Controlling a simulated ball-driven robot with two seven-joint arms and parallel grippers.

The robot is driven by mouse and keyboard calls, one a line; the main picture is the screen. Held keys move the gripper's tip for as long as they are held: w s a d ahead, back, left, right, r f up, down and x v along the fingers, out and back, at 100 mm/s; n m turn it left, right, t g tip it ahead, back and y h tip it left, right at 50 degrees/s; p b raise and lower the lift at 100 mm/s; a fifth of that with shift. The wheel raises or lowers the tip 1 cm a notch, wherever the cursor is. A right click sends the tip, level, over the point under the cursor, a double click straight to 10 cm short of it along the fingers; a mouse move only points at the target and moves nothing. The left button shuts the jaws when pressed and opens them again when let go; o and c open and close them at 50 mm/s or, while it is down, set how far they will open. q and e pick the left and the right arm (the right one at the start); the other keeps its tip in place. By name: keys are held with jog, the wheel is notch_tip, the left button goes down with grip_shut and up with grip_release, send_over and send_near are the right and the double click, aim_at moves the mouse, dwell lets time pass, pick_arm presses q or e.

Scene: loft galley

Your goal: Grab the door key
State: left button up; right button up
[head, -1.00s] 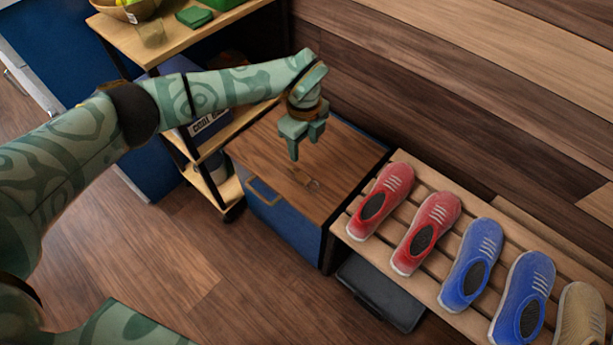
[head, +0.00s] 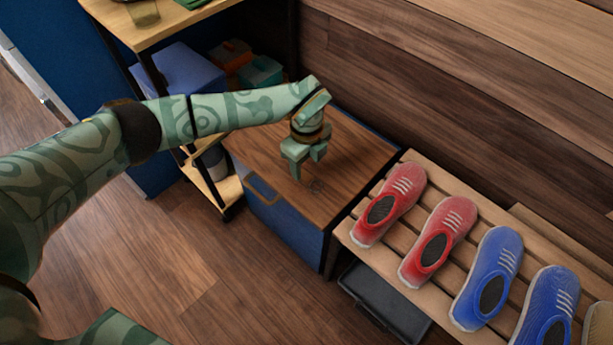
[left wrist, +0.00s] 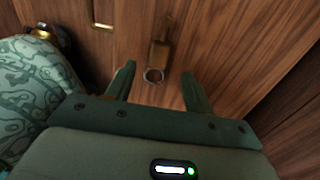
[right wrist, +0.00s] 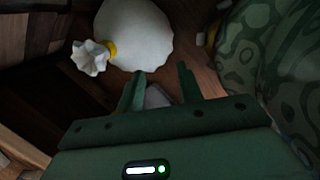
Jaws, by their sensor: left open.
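The door key (head: 317,185) lies on the wooden top of a small blue cabinet (head: 345,152). In the head view it is tiny, just below my left gripper (head: 303,172). In the left wrist view a metal ring (left wrist: 153,76) with a brown tag-like piece (left wrist: 159,54) shows just beyond and between the fingertips of my left gripper (left wrist: 157,82). The left gripper is open, empty, pointing down above the top. My right gripper (right wrist: 161,78) shows only in the right wrist view, with its fingers apart and nothing between them.
A slatted rack (head: 423,167) with red and blue shoes stands right of the cabinet, a dark tray (head: 385,300) under it. A shelf unit (head: 190,22) stands behind on the left. A white tied bag (right wrist: 135,35) is ahead of the right gripper.

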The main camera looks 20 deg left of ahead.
aim_at(306, 176)
pick_arm(q)
jog(key=shift+a+f, duration=0.1)
jog(key=shift+f, duration=0.65)
notch_tip(306, 176, down, 3)
jog(key=b, duration=0.3)
jog(key=shift+a+f, duration=0.1)
jog(key=c, duration=1.1)
pick_arm(e)
jog(key=w+a+r+t+y, duration=0.1)
jog(key=w+a+r, duration=0.1)
jog(key=w, duration=0.3)
jog(key=shift+w+a+r+m+t, duration=0.3)
jog(key=shift+a+t, duration=0.1)
jog(key=shift+a, duration=0.35)
pick_arm(q)
jog(key=shift+r, duration=0.2)
pick_arm(e)
jog(key=shift+s, duration=0.1)
